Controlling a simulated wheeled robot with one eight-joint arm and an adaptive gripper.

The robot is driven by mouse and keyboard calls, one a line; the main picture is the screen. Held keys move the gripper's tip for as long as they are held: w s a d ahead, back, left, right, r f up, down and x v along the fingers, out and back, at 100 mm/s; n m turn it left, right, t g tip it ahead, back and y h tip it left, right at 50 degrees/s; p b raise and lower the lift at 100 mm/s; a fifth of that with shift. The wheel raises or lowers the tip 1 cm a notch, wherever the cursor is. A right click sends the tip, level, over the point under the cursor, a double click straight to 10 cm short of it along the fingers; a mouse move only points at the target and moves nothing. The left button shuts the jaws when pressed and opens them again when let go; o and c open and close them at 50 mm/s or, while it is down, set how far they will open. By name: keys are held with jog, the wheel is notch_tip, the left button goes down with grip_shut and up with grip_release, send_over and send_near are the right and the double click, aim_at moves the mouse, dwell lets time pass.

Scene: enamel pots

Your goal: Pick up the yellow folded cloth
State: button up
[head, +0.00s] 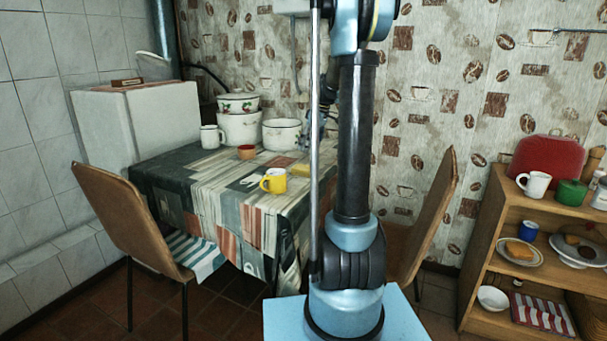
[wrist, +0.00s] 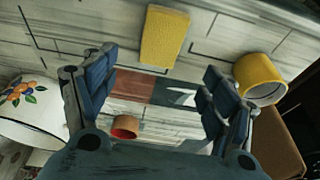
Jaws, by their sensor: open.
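The yellow folded cloth (wrist: 165,37) lies flat on the table, at the top middle of the wrist view, past my fingertips. In the head view the yellow cloth (head: 301,170) is a small patch near the table's right side, close to my arm. My gripper (wrist: 158,78) is open and empty, its two dark blue fingers wide apart. The cloth is apart from both fingers and narrower than the gap between them. In the head view my gripper is mostly hidden behind my arm.
A yellow mug (head: 273,181) stands near the cloth; it also shows beside my right finger (wrist: 255,72). A small red-brown cup (head: 246,152), a white mug (head: 210,138) and white enamel pots (head: 282,135) share the patterned tablecloth (head: 205,180). Chairs (head: 128,212) flank the table.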

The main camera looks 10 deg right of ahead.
send_over(304, 167)
jog(key=s, duration=0.1)
jog(key=f, duration=0.2)
jog(key=d+f, duration=0.1)
jog(key=f, duration=0.1)
jog(key=shift+s+f, duration=0.1)
jog(key=shift+f, duration=0.25)
jog(key=shift+s+d+x, duration=0.1)
jog(key=shift+x, duration=1.2)
jog(key=shift+s+d+x, duration=0.1)
jog(key=shift+d+x, duration=0.05)
jog(key=shift+x, duration=1.15)
jog(key=shift+f, duration=0.1)
jog(key=c, duration=1.2)
jog(key=shift+o, duration=0.2)
notch_tip(304, 167, up, 10)
